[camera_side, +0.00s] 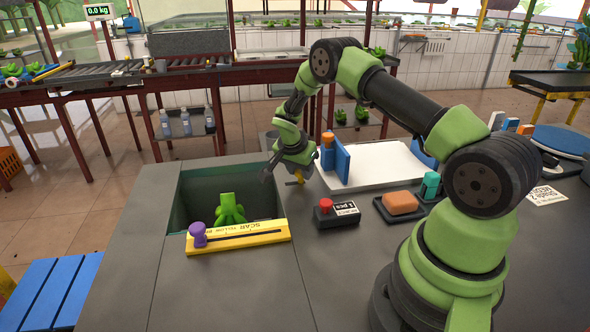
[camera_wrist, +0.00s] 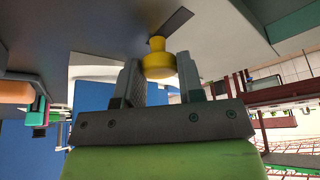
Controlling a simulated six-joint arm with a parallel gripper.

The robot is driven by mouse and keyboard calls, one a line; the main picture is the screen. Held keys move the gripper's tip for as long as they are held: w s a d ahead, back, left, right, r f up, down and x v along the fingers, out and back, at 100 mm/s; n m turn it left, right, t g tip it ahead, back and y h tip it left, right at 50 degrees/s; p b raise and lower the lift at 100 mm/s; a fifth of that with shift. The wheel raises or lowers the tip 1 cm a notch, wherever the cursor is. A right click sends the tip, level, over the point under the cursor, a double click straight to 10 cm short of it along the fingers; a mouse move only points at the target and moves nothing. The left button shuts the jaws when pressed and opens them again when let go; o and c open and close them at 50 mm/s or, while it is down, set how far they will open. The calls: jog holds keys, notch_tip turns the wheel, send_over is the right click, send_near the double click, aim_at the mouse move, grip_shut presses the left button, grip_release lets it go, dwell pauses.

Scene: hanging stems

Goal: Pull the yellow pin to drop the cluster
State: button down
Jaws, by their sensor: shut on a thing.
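My gripper (camera_side: 287,175) is low over the counter, right of the open recess. It is shut on the yellow pin (camera_wrist: 157,64), whose round knob sits between the two fingers in the wrist view. In the side view only a bit of yellow (camera_side: 299,177) shows by the fingers. I cannot tell whether the pin's far end touches anything. The green cluster (camera_side: 230,211) is in the recess, behind the yellow labelled bar (camera_side: 238,237). The bar has a dark slot, with a purple knob (camera_side: 198,235) at its left end.
A black box with a red button (camera_side: 326,206) stands right of the recess. A blue upright block (camera_side: 342,160) and a white board (camera_side: 380,163) lie behind. An orange block (camera_side: 400,203) is further right. The counter's front left is clear.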

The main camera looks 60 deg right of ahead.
jog(key=c, duration=0.8)
grip_release()
jog(key=shift+s+d, duration=0.2)
jog(key=shift+o, duration=0.2)
jog(key=shift+w, duration=0.1)
jog(key=v, duration=1)
jog(key=shift+a, duration=0.1)
